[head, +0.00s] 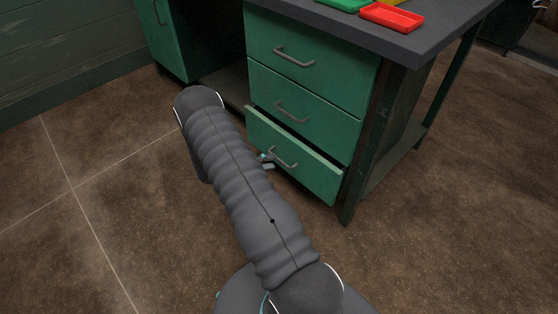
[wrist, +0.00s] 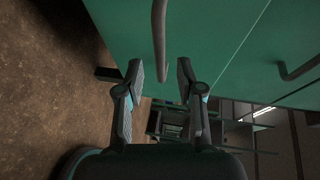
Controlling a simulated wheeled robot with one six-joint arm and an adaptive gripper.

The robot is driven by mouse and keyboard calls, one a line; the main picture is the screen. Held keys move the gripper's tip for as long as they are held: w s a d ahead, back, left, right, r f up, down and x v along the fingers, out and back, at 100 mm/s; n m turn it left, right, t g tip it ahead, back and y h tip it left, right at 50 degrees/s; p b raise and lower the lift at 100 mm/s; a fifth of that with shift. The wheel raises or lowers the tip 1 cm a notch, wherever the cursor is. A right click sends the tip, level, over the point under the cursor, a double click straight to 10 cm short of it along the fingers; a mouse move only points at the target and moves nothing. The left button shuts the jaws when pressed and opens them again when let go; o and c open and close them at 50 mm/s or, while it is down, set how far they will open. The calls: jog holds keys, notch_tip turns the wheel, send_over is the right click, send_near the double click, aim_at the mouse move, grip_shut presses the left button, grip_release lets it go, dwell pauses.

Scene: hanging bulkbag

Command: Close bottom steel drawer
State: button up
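The green steel bottom drawer (head: 308,178) stands out a little from the desk pedestal, with its top edge showing. Its grey bar handle (head: 284,158) is on the front face. My gripper (head: 267,162) is at the left end of this handle, mostly hidden behind my arm in the head view. In the wrist view, my gripper (wrist: 160,78) is open with its two fingers apart. A handle (wrist: 160,40) on a green drawer front ends between the fingertips. I cannot tell whether a finger touches it.
The middle drawer (head: 300,110) and top drawer (head: 315,50) above look shut. A grey desktop (head: 440,38) holds a red tray (head: 392,16) and a green tray (head: 342,4). A green cabinet (head: 165,35) stands at left. The brown tiled floor (head: 100,170) is clear.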

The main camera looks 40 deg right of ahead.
aim_at(279, 159)
jog(key=shift+x, duration=2.15)
grip_shut()
